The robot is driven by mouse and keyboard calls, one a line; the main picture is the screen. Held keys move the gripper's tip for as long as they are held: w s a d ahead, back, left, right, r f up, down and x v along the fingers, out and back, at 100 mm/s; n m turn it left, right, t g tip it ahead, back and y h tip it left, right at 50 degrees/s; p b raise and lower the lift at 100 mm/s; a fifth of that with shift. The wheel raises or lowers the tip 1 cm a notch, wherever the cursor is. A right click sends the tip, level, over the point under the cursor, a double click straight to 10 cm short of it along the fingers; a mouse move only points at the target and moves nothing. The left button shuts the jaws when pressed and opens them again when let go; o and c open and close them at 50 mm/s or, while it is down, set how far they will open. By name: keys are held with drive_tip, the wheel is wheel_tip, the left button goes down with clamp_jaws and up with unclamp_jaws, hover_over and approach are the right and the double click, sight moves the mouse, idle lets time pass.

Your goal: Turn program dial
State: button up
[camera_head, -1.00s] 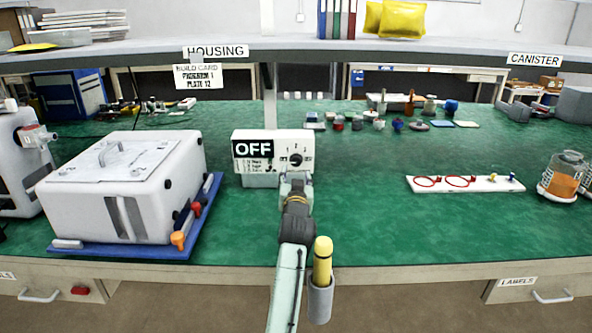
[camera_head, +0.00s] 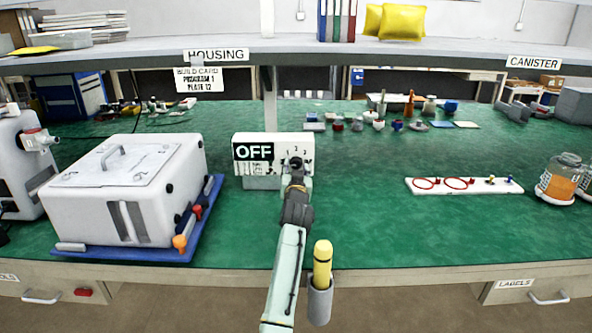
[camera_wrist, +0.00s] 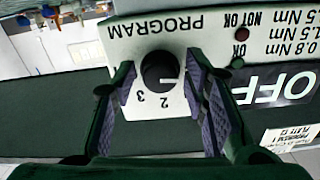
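The program dial (camera_wrist: 161,70) is a round black knob on a white control box (camera_head: 283,141). In the wrist view, which is upside down, it sits below the PROGRAM label, with numerals 2 and 3 beside it. A pale line on the knob points toward the picture's right. The box's black display (camera_head: 253,151) reads OFF. In the head view my gripper (camera_head: 297,166) covers the dial.
A white housing unit (camera_head: 125,190) on a blue base stands to the left. A white tray (camera_head: 420,190) with red rings lies to the right. A build card (camera_head: 198,79) reads PROGRAM 1, PLATE 12. A shelf (camera_head: 400,47) spans above.

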clamp_jaws()
drive_tip(key=shift+n+b, duration=0.55)
drive_tip(key=shift+n, duration=0.25)
drive_tip(key=shift+o, duration=1.2)
unclamp_jaws()
drive_tip(key=s, duration=1.2)
